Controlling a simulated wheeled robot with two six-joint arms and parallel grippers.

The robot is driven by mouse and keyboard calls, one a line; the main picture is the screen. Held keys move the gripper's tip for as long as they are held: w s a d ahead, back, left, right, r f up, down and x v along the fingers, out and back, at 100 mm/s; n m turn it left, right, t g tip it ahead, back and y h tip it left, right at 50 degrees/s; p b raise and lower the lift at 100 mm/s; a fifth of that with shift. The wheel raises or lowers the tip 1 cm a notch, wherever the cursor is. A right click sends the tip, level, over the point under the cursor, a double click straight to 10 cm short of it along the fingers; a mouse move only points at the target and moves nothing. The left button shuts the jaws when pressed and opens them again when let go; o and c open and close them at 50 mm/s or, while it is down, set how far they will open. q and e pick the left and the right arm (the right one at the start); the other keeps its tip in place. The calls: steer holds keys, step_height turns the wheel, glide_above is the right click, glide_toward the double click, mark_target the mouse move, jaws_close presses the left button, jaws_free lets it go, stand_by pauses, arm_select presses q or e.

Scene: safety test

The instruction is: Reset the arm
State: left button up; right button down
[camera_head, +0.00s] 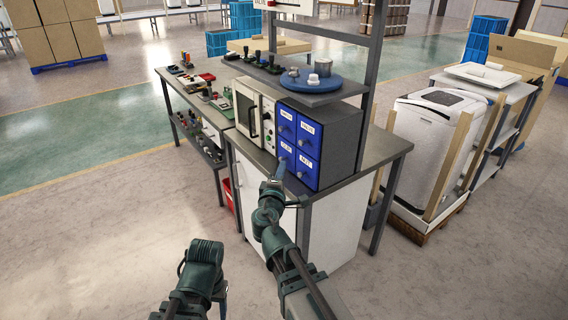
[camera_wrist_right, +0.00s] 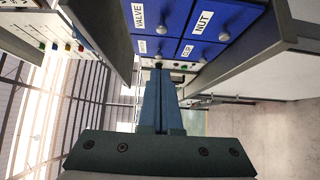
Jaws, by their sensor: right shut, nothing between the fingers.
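My right gripper (camera_head: 279,172) is in front of the blue drawer cabinet (camera_head: 317,133), near its lower left drawer. In the right wrist view the fingers (camera_wrist_right: 158,75) lie together with nothing between them, pointing at the drawer fronts. I cannot tell whether the fingertips touch the cabinet. My left arm (camera_head: 203,262) is bent at the lower middle of the head view, and its gripper does not show.
The cabinet's drawers have knobs and white labels, including VALVE (camera_wrist_right: 138,16) and NUT (camera_wrist_right: 203,22). A white microwave-like box (camera_head: 252,112) stands left of it. A shelf above holds a blue round tray (camera_head: 327,86). A white washing machine (camera_head: 428,145) stands right. Floor at left is clear.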

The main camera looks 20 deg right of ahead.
steer(key=shift+s+a, duration=0.1)
steer(key=shift+s, duration=0.1)
steer(key=shift+s, duration=0.1)
steer(key=s+a+f+m+g+p, duration=0.1)
steer(key=s+f+m+g+p, duration=0.5)
steer(key=s+f+m+g, duration=0.3)
steer(key=s+a+f+g+y+p, duration=0.3)
steer(key=s+a+g+y, duration=0.3)
steer(key=s+a, duration=0.6)
steer(key=s+f+g, duration=0.1)
steer(key=s, duration=0.3)
steer(key=shift+a+g, duration=0.15)
steer(key=shift+g, duration=0.15)
